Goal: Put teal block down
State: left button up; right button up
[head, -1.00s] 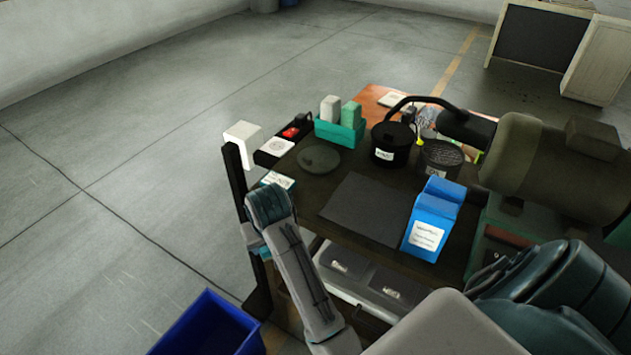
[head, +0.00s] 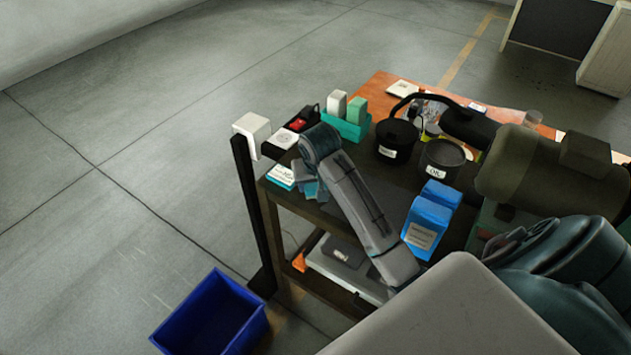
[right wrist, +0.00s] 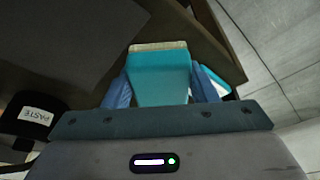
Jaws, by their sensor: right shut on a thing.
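The teal block (right wrist: 160,78), with a pale beige end, sits between the two blue fingers of my right gripper (right wrist: 163,88) in the right wrist view. In the head view my right gripper (head: 313,188) is over the left part of the dark tabletop, near its front left edge. The block is mostly hidden there behind my wrist. I cannot tell whether it touches the tabletop. My left gripper is not in view.
A teal-and-white box (head: 281,176) lies close left of the gripper. A teal holder (head: 352,130) with upright blocks, black tubs (head: 396,141) and blue cartons (head: 428,225) stand around. A blue bin (head: 212,314) is on the floor.

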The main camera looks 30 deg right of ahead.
aim_at(315, 186)
jog(key=shift+w+d, duration=0.45)
jog(key=shift+w, duration=0.15)
jog(key=p+x, duration=0.2)
jog(key=x, duration=0.1)
jog(key=shift+d+f+p, duration=0.15)
jog(key=shift+f+p, duration=0.05)
jog(key=shift+p, duration=0.2)
jog(key=shift+f, duration=0.15)
jog(key=shift+f, duration=0.2)
jog(key=o, duration=1.3)
jog(key=shift+c, duration=0.2)
jog(key=shift+r, duration=0.1)
